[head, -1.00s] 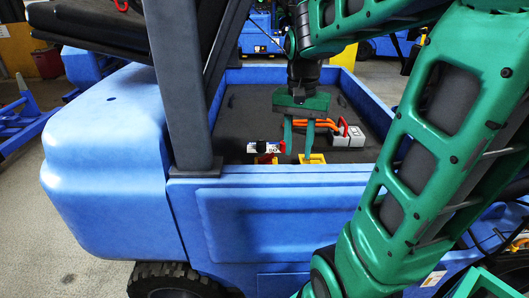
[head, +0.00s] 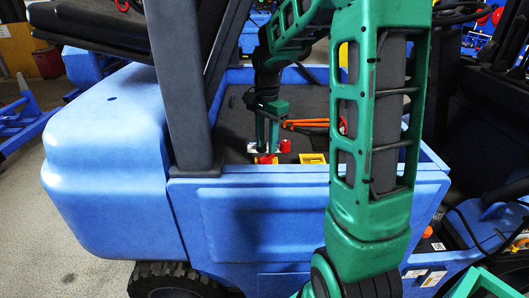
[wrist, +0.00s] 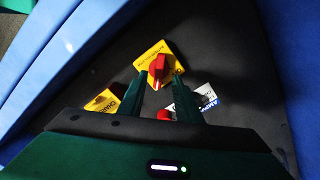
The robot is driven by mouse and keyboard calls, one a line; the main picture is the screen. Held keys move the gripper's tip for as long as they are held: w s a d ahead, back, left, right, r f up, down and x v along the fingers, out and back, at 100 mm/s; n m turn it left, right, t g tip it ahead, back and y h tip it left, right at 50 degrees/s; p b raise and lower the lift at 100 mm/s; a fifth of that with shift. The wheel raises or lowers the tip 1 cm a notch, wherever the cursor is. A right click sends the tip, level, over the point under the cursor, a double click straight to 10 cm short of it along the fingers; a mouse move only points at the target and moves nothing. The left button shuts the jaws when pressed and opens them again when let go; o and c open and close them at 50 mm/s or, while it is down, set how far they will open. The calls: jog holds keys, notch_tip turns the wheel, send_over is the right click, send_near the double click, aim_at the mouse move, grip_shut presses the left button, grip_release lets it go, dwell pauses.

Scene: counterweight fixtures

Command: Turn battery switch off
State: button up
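The battery switch is a red rotary knob (wrist: 158,66) on a yellow plate (wrist: 172,52), with a pale marker line on the knob. It sits on the dark floor of the blue truck's bay. My gripper (wrist: 160,80) is open, and in the wrist view the knob shows at the gap between its fingertips. I cannot tell whether the fingers touch it. In the head view my gripper (head: 267,151) points down at a yellow part (head: 267,160) near the bay's front wall, and the fingers partly hide the knob there.
A red cylinder (head: 285,146) stands just right of the fingers, and a yellow box (head: 313,158) is farther right. Orange cables (head: 306,123) run behind. The blue bay wall (head: 250,185) is in front.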

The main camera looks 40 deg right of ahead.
aim_at(266, 155)
jog(key=shift+f, duration=1.9)
jog(key=shift+c, duration=0.3)
grip_shut()
